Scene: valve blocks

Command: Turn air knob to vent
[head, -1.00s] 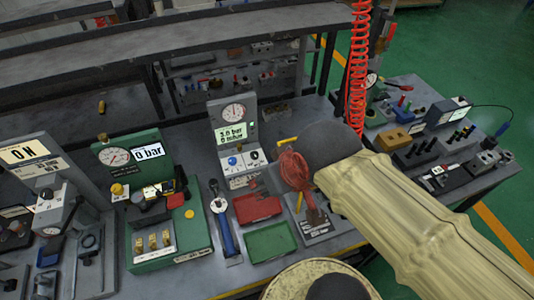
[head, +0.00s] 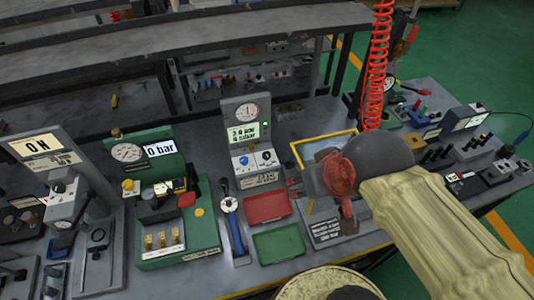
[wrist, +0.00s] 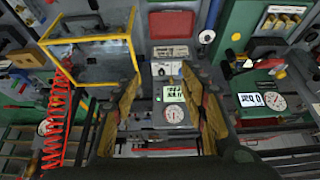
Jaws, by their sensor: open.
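A grey control panel (head: 247,125) with a round gauge and a lit green display stands at the back of the bench. Below its display are a blue knob (head: 244,160) and a second, white-and-dark knob (head: 266,156). I cannot read which is the air knob or where either points. In the wrist view the panel (wrist: 172,95) appears upside down between my fingers, with its two knobs (wrist: 170,69) near the fingertips in the picture. My gripper (wrist: 161,76) is open and empty. In the head view my gripper (head: 298,184) is right of the panel, apart from the knobs.
A red tray (head: 267,219) and a green tray (head: 300,240) lie in front of the panel. A blue-handled tool (head: 236,234) lies left of them. A yellow-framed box (head: 297,151) and a red coiled hose (head: 375,75) stand to the right. A green gauge unit (head: 187,226) is further left.

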